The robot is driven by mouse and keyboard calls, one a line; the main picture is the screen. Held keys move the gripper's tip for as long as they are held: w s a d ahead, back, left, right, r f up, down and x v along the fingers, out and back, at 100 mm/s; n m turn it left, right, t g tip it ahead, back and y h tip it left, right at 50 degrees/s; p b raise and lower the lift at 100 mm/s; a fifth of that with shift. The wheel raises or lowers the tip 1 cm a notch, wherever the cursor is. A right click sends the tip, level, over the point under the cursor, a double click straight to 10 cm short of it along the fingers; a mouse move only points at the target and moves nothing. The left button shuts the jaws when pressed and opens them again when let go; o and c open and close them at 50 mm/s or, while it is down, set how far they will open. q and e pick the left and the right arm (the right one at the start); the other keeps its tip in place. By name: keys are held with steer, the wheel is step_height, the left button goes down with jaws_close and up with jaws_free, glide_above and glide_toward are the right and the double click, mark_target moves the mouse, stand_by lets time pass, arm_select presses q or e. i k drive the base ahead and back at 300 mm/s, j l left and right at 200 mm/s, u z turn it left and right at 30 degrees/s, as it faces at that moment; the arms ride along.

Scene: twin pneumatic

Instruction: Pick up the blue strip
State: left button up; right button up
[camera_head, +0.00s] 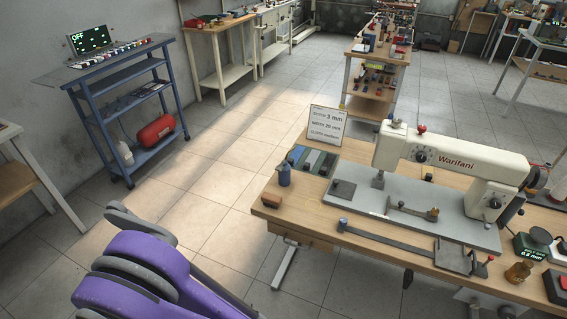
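A purple and grey arm of mine fills the lower left, well short of the table.
A blue cart (125,90) is at the left. The tiled floor (215,190) between cart and table is clear.

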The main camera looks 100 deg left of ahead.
mark_target(296, 154)
steer(key=u, duration=3.2)
